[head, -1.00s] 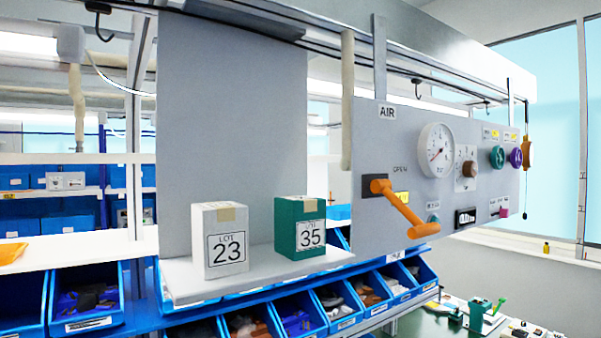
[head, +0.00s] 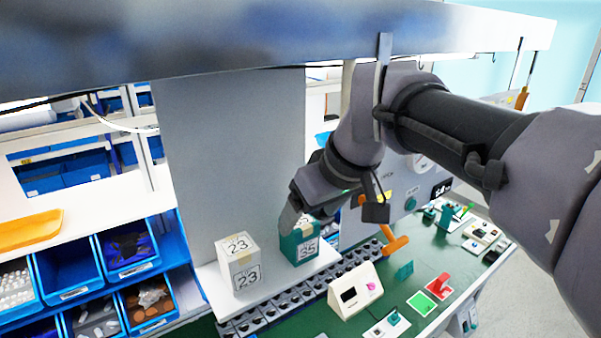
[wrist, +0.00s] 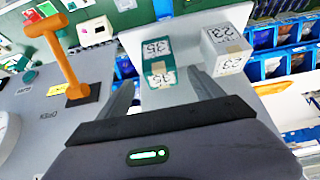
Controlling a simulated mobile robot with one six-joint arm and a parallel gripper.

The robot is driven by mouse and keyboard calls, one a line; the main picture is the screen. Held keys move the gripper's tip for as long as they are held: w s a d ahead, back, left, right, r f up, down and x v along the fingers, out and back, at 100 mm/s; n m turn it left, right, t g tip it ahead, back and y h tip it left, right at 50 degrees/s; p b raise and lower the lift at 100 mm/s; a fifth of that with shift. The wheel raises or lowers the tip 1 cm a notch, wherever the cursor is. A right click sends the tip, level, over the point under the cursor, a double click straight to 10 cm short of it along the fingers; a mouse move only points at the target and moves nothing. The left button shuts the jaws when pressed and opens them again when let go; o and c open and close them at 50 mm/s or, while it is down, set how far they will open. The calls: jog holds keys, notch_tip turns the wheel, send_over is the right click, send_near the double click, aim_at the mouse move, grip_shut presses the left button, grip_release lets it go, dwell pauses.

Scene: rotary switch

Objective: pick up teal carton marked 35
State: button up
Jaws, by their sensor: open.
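The teal carton marked 35 (head: 301,250) stands upright on a white shelf (head: 268,293), with a white carton marked 23 (head: 240,267) to its left. In the wrist view the teal carton (wrist: 158,64) lies ahead, between the lines of my two fingers, and the white carton (wrist: 228,48) is to its right. My gripper (wrist: 164,88) is open and empty. In the head view my gripper (head: 296,212) is over the teal carton and hides part of its top. Whether a finger touches it I cannot tell.
An orange lever (head: 397,243) sticks out of the panel to the right of the cartons; it also shows in the wrist view (wrist: 62,55). A grey upright plate (head: 235,150) stands behind the shelf. Blue bins (head: 68,270) are at the left. A green bench lies below.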

jog(key=b+x, duration=0.4)
jog(key=x, duration=0.5)
jog(key=shift+w+a+f, duration=0.1)
jog(key=shift+f, duration=0.25)
jog(key=shift+w+a, duration=0.15)
jog(key=shift+w, duration=0.1)
jog(key=shift+s+r, duration=0.15)
jog(key=shift+s, duration=0.05)
jog(key=c, duration=1)
jog(key=shift+w, duration=0.1)
jog(key=c, duration=0.5)
